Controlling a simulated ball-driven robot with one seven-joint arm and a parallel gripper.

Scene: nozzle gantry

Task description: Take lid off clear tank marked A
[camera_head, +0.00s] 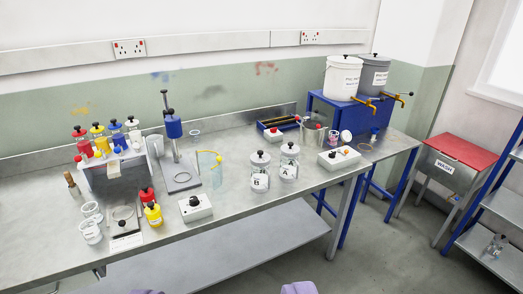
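The clear tank marked A (289,172) stands upright on the steel bench, right of centre. Its white lid (290,149) with a black knob sits on top. A similar clear tank marked B (259,183) stands close by on its left, also with a white lid and black knob. Lilac parts are cut off at the bottom edge, one left of centre and one right of centre.
A white box with a black knob (195,207) stands front left of the tanks. A stand with a blue head (173,130) is further left. Bare bench (232,148) lies behind the tanks.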

